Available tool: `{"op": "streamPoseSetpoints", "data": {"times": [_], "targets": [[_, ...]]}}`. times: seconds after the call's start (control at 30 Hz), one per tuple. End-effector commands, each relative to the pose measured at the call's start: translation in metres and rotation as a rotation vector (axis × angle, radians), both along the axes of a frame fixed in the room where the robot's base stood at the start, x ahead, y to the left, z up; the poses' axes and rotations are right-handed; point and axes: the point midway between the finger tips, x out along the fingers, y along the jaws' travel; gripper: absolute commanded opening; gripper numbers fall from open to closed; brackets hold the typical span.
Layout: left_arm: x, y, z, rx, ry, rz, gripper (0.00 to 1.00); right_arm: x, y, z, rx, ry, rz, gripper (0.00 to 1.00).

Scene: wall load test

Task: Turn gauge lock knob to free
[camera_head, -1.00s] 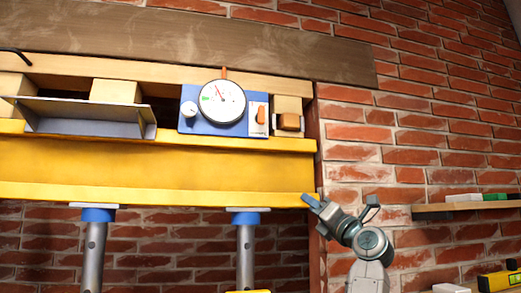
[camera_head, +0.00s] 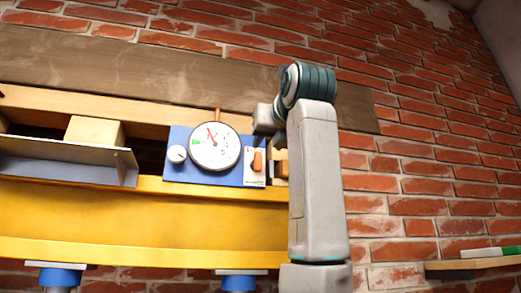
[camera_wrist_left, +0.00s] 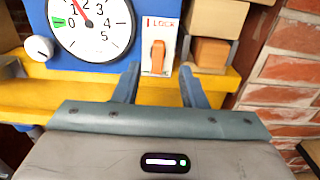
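The orange lock knob (camera_head: 257,162) sits on a white plate at the right of the blue gauge panel (camera_head: 176,168). In the left wrist view the knob (camera_wrist_left: 158,57) stands upright, below the word LOCK. The white round dial gauge (camera_head: 215,148) is left of it, its red needle pointing up and left. My left gripper (camera_head: 268,120) is up by the panel's right side in the head view, its fingers hard to make out. In the left wrist view my left gripper (camera_wrist_left: 160,68) is open and empty, its fingertips apart on either side below the knob. My right gripper is out of view.
A small white knob (camera_head: 177,154) is left of the dial. A wooden block (camera_wrist_left: 210,52) sits just right of the lock plate. The yellow beam (camera_head: 130,215) runs below the panel. A brick wall (camera_head: 420,150) and a shelf (camera_head: 480,263) are to the right.

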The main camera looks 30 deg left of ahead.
Motion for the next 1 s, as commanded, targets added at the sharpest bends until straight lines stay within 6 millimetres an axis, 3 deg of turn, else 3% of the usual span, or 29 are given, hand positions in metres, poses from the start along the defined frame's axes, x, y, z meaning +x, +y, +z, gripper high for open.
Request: {"op": "streamPoseSetpoints", "data": {"times": [0.03, 0.3, 0.77, 1.0], "targets": [[0.008, 0.009, 0.004, -0.001, 0.002, 0.003, 0.38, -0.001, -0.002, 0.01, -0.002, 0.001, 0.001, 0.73], [0.037, 0.044, 0.003, 0.0, 0.001, 0.003, 0.38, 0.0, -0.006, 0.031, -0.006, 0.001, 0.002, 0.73], [0.047, 0.055, 0.0, 0.001, -0.001, 0.002, 0.38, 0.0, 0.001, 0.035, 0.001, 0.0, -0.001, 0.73], [0.047, 0.055, 0.0, 0.001, -0.001, 0.002, 0.0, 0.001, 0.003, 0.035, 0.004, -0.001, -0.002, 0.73]]}}
